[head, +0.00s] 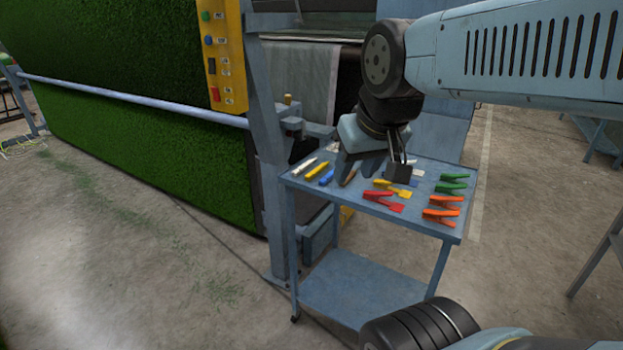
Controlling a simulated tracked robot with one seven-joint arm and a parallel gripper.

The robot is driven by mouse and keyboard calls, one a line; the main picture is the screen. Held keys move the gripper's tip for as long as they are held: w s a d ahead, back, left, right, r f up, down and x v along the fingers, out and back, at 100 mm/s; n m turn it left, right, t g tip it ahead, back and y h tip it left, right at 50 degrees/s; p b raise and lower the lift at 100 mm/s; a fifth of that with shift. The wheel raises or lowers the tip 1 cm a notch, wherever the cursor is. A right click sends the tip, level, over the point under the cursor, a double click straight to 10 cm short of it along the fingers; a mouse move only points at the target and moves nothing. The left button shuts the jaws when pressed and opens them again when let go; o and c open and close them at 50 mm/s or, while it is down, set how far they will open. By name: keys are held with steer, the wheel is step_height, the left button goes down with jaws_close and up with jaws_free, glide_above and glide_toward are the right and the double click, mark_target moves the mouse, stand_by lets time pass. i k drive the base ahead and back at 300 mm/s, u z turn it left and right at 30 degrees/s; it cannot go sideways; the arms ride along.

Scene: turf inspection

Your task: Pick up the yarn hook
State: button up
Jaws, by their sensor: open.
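My gripper (372,174) is open and points down over the back half of the blue cart top (326,200). Nothing shows between its fingers. A thin brown-handled tool (348,178) lies on the cart beneath the gripper, partly hidden by it. It may be the yarn hook, but it is too small and covered to tell. To its left lie a blue tool (327,177), a yellow tool (317,170) and a white tool (304,167).
Right of the gripper lie a yellow tool (398,190), a red one (383,200), green clips (452,182) and orange clips (441,215). A blue machine post (268,150) and green turf (150,140) stand left of the cart. The lower shelf (355,285) looks empty.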

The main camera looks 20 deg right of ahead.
mark_target(352, 173)
steer(key=z, duration=0.1)
steer(key=i, duration=0.15)
steer(key=u, duration=2.65)
steer(key=k, duration=1.25)
steer(key=z, duration=1.05)
steer(key=i, duration=0.5)
steer(key=u, duration=0.05)
